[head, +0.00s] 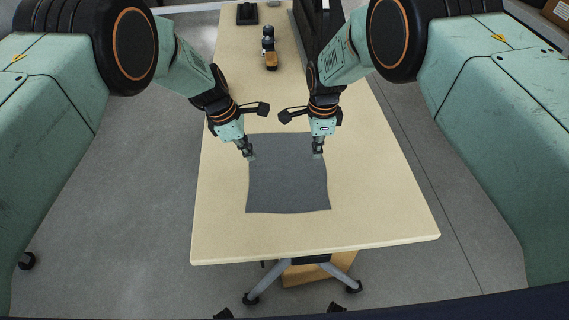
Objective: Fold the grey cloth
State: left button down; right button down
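The grey cloth (288,185) lies flat and unfolded on the pale wooden table (385,220). It is roughly square, with slightly wavy edges. My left gripper (250,155) is at the cloth's far left corner, its fingertips over or touching the edge. My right gripper (318,154) is at the far right corner, its fingertips at or just above the cloth. Both grippers point down. The fingers are too small to tell whether they are open or shut, or whether any cloth is between them.
A black tray-like object (247,13) lies at the far left corner. A dark case (312,28) runs along the far right. The table is clear around the cloth's near, left and right sides.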

pick_arm(q)
jog(key=c, duration=2)
grip_release()
jog(key=shift+c, duration=0.2)
jog(key=o, duration=1.1)
pick_arm(e)
jog(key=c, duration=0.9)
grip_release()
jog(key=shift+c, duration=0.3)
